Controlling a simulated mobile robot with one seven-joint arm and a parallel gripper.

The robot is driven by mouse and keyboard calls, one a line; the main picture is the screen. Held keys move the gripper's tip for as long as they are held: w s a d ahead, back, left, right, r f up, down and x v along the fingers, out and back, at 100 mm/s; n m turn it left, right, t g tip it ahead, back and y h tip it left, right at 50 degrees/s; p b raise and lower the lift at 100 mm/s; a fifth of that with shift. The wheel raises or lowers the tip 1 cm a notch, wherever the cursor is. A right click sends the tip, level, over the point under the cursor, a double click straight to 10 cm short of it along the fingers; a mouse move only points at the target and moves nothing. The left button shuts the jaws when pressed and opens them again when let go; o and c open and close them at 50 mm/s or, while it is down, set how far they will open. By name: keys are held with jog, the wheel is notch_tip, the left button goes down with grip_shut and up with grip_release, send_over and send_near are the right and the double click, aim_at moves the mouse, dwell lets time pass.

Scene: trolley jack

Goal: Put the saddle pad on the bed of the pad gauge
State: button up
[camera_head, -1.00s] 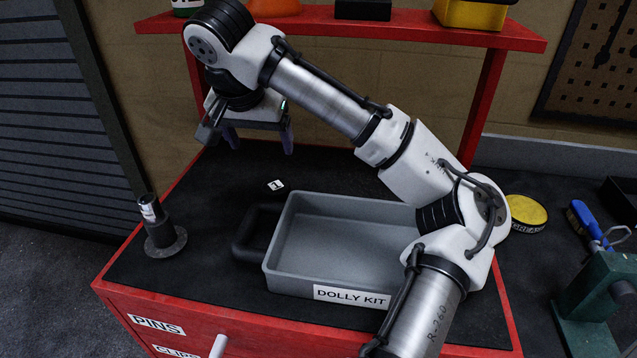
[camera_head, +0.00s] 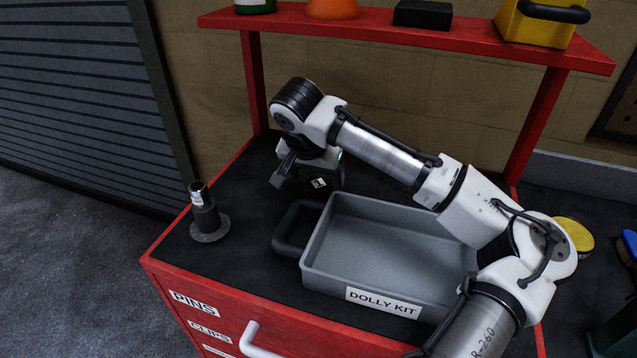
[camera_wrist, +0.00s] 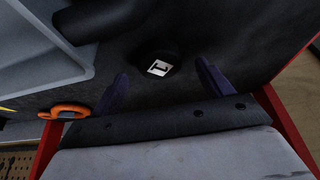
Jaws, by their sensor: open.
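A dark, low, round piece with a white label, which looks like the saddle pad (camera_wrist: 172,60), lies on the dark bench top. In the head view only its label (camera_head: 319,183) shows clearly, beside my wrist. My gripper (camera_wrist: 162,68) is open above it, with a purple finger on either side of the pad in the wrist view; contact cannot be told. In the head view the fingertips are hard to make out in the dark. A black upright post on a round flange (camera_head: 209,222) stands at the left of the bench; whether it is the pad gauge is unclear.
A red shelf (camera_head: 400,32) holding several items runs across the back. A yellow-topped tin (camera_head: 575,235) is at right. Bench between post and handle is clear.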

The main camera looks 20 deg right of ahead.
jog(key=shift+x, duration=1.25)
jog(key=c, duration=1.2)
jog(key=shift+r, duration=0.15)
